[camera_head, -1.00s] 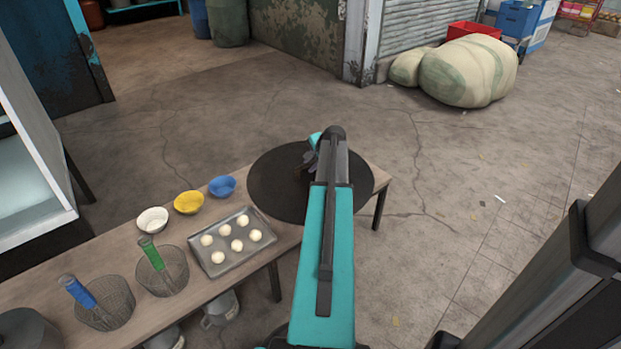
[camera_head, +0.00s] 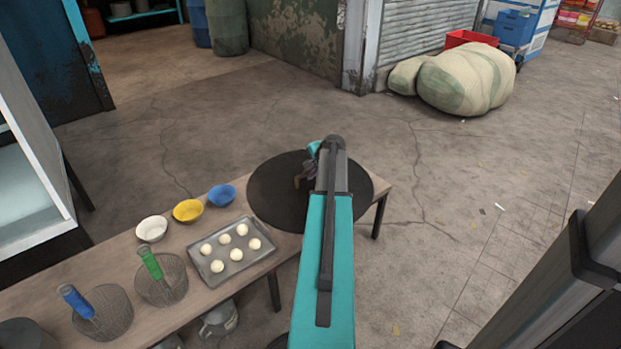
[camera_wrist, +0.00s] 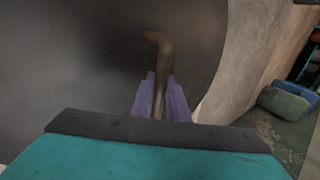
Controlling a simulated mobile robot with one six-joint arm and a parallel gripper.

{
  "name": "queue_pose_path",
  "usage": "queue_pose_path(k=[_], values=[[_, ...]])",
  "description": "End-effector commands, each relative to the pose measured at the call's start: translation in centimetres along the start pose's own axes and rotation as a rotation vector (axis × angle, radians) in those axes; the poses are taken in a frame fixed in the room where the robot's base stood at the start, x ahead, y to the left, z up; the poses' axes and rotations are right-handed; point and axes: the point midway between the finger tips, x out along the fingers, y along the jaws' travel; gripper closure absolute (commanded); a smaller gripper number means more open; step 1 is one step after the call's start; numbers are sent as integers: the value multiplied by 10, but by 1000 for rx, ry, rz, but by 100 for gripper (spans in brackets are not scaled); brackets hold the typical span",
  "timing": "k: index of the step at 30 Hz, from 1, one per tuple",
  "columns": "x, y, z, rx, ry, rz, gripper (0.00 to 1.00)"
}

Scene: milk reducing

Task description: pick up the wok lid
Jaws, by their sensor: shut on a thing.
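The wok lid (camera_head: 277,206) is a large dark disc at the right end of the wooden table in the head view. It fills much of the wrist view (camera_wrist: 70,70) as a dark grey surface with a brown handle (camera_wrist: 160,70). My gripper (camera_head: 303,178) is over the lid, partly hidden by my teal arm. In the wrist view my gripper's purple fingers (camera_wrist: 160,98) are closed around the handle. Whether the lid is clear of the table I cannot tell.
A tray (camera_head: 215,277) of dough balls lies left of the lid. White (camera_head: 152,226), yellow (camera_head: 187,211) and blue (camera_head: 221,195) bowls stand behind it. Two wire baskets (camera_head: 104,318) are further left. Sacks (camera_head: 465,78) lie on the floor. Floor right of the table is open.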

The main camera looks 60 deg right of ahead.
Motion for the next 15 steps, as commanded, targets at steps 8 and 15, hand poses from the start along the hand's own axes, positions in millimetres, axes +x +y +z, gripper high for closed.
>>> queue_pose_path(k=[8, 15], values=[[-18, -13, 0, 0, 1, -3, 100], [-46, -32, 0, -2, 2, -4, 100]])
